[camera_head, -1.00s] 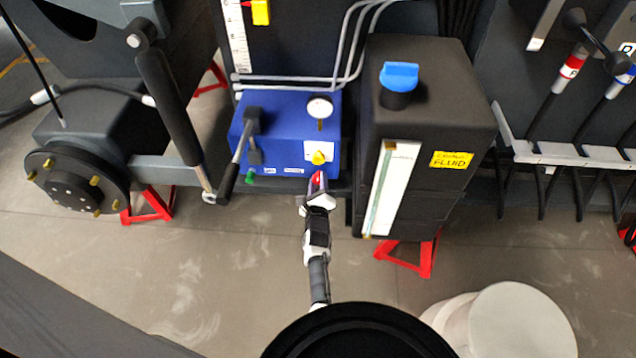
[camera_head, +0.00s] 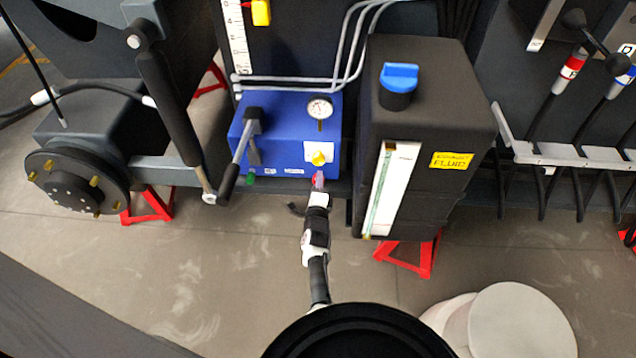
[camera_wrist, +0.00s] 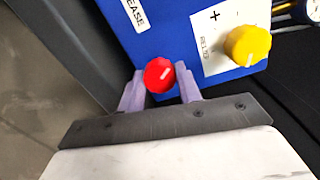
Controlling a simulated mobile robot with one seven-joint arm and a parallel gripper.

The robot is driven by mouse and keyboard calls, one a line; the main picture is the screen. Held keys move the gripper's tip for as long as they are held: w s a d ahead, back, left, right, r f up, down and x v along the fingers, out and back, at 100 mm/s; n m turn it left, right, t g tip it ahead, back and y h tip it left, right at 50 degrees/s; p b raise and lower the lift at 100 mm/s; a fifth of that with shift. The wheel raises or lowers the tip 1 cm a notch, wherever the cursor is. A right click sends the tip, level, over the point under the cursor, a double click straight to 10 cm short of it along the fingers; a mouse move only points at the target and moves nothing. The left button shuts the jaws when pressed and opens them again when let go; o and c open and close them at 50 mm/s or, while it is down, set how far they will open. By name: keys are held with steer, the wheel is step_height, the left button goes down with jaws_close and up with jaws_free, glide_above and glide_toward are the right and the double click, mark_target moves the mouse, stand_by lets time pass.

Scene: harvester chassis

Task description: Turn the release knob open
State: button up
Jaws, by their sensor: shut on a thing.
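The release knob is a red round knob with a white mark, seen in the wrist view (camera_wrist: 160,75) at the lower edge of the blue pump box (camera_head: 285,130). In the head view it is mostly hidden by my gripper. My gripper (camera_wrist: 161,84) is shut on the red knob, with one pale purple finger on each side of it. It also shows in the head view (camera_head: 318,181), just below the box front. A white label ending in "EASE" (camera_wrist: 135,10) is above the knob. The knob's white mark points up and to the right in the wrist view.
A yellow knob (camera_wrist: 247,46) on a white +/- label sits right of the red knob. A pump lever (camera_head: 240,155) and a green part (camera_head: 251,179) are at the box's left. A black fluid tank (camera_head: 440,120) stands close on the right. Open floor lies in front.

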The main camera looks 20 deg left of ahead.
steer(key=shift+f+n+h+p, duration=0.2)
steer(key=shift+n+p, duration=1.35)
steer(key=shift+n, duration=5.45)
steer(key=shift+r+n+h+p, duration=0.1)
steer(key=shift+n+h+p, duration=0.9)
steer(key=shift+n, duration=6)
steer(key=shift+y+p, duration=0.55)
steer(key=shift+y, duration=0.05)
steer(key=o, duration=1)
steer(key=shift+s, duration=0.1)
